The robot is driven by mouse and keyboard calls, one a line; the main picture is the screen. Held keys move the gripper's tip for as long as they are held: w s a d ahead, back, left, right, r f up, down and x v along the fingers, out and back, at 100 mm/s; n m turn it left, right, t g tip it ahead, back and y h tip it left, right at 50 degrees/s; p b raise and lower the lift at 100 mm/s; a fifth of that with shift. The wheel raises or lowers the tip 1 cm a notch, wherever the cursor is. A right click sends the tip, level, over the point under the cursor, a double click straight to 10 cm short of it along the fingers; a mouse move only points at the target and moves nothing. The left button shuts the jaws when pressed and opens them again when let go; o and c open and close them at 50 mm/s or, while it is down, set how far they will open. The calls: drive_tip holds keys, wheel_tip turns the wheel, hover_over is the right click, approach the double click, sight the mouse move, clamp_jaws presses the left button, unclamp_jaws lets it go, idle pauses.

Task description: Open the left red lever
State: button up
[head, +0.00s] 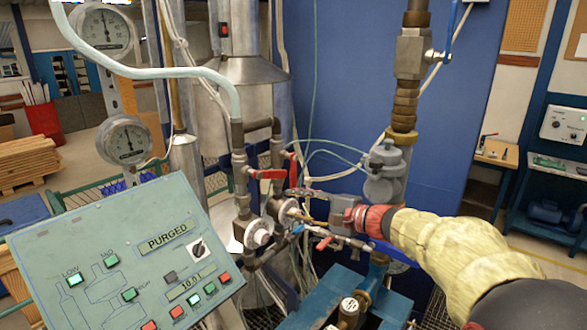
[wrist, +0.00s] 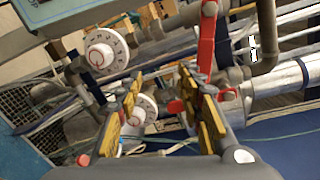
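The left red lever (head: 267,173) lies roughly level on its valve, among the pipes in the middle of the head view. In the wrist view this lever (wrist: 207,45) appears as a long upright red bar, its lower part partly hidden behind the right finger. A second red lever (head: 293,170) stands steeply just right of it in the head view. My gripper (wrist: 162,78) is open, with yellow-padded fingers apart and nothing seen between them at the tips. In the head view my gripper (head: 300,211) reaches in from the right, below the levers. Contact with the lever cannot be told.
Two round white dials (wrist: 102,52) (wrist: 140,108) sit close to my fingers. A green control panel (head: 120,255) reading PURGED stands at lower left. A thick vertical pipe (head: 405,100) and thin hoses crowd the area.

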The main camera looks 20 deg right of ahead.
drive_tip(key=t, duration=0.2)
approach(280, 175)
drive_tip(key=x, duration=0.3)
drive_tip(key=shift+m, duration=0.3)
drive_tip(key=x, duration=0.7)
drive_tip(key=shift+w+a, duration=0.15)
drive_tip(key=shift+a, duration=0.05)
drive_tip(key=c, duration=0.3)
clamp_jaws()
